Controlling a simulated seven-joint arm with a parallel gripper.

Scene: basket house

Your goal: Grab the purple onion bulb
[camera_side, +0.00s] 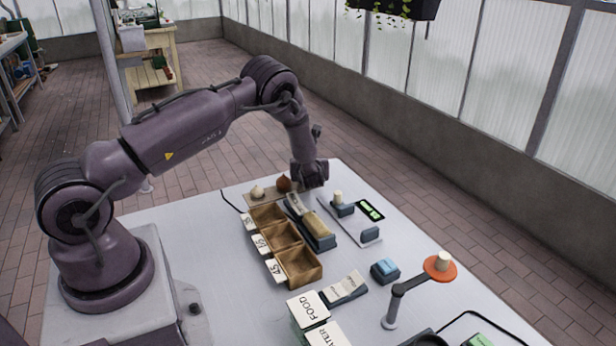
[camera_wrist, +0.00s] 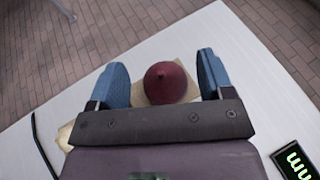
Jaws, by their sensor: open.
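The purple onion bulb (camera_wrist: 166,83) shows in the wrist view as a dark red-purple ball with a small tip, between the two blue fingers of my gripper (camera_wrist: 162,80). Clear gaps separate it from both fingers. In the side view the onion (camera_side: 284,184) looks brownish red and rests on a tan board (camera_side: 262,196) at the far end of the table. My gripper (camera_side: 309,183) is open, close beside the onion in that view, and its fingertips are hard to make out there. A pale bulb (camera_side: 257,192) sits left of the onion.
Wooden bins (camera_side: 283,236) with numbered cards stand in a row nearer the camera. A tan block on a dark base (camera_side: 318,230) stands right of them. A lit green display (camera_side: 370,210) lies to the right. The table's far edge is close behind the onion.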

